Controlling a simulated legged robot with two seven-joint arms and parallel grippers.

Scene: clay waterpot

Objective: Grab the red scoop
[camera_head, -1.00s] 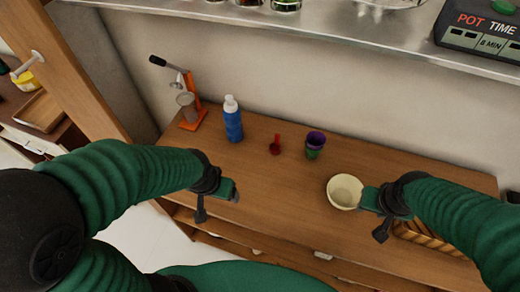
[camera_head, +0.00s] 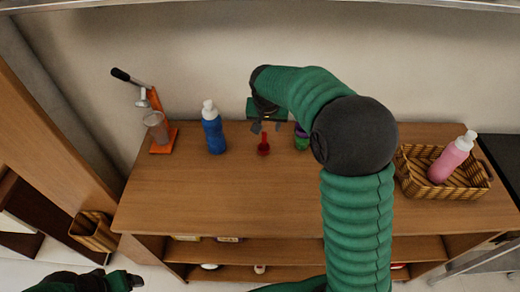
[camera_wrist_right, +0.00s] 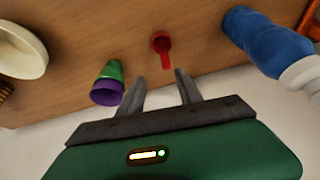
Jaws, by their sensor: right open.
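My right gripper (camera_head: 265,126) is open and empty, over the back of the table close to the scoop. In the right wrist view its two fingers (camera_wrist_right: 160,80) are spread, with the scoop's handle facing the gap between them and not visibly touched. My left gripper (camera_head: 134,281) is low at the bottom left, off the table; its jaw opening is unclear.
The blue bottle (camera_head: 214,132) stands left of the scoop, and the green and purple cups (camera_head: 301,138) stand close to its right. An orange press (camera_head: 163,135) is at the left. A basket (camera_head: 413,165) holds a pink bottle (camera_head: 452,158). A pale bowl (camera_wrist_right: 22,50) shows in the wrist view.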

